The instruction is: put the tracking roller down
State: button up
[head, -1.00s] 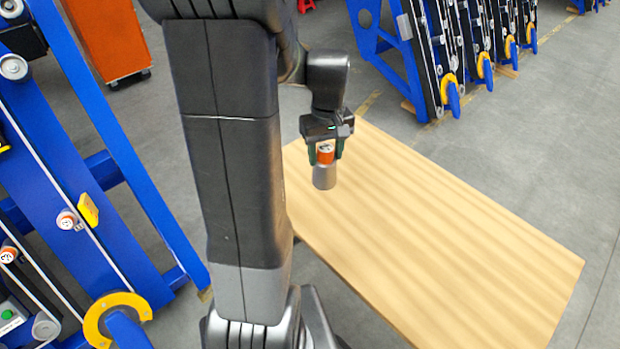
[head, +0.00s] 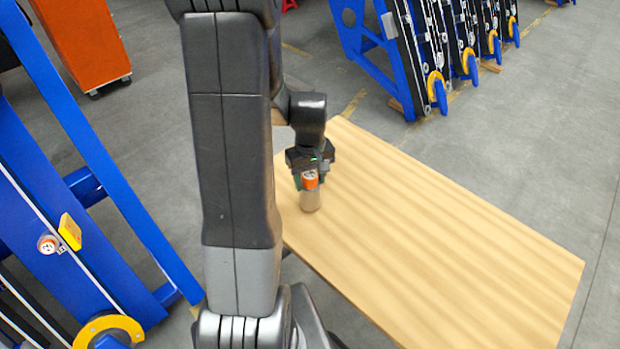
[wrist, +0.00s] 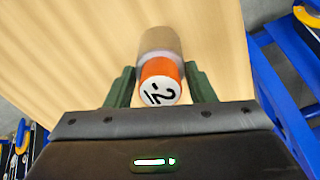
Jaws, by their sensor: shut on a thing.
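The tracking roller (head: 310,198) is a grey-brown cylinder with an orange band and a white end marked in black. My gripper (head: 310,182) is shut on it, over the left part of the wooden table (head: 440,240). In the wrist view the roller (wrist: 160,68) sits between the two green fingers (wrist: 160,90), its marked end toward the camera. The table top (wrist: 60,60) shows behind it. I cannot tell whether the roller's lower end touches the table.
The rest of the table top is bare. A blue frame (head: 90,190) with a yellow block (head: 70,231) and another roller (head: 48,244) stands at left. An orange cabinet (head: 80,42) is behind it. More blue frames (head: 375,50) stand at the back right.

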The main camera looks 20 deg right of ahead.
jog(key=shift+f, duration=0.2)
jog(key=o, duration=1.2)
jog(key=shift+c, duration=0.2)
jog(key=shift+r, duration=0.15)
notch_tip(320, 180, up, 12)
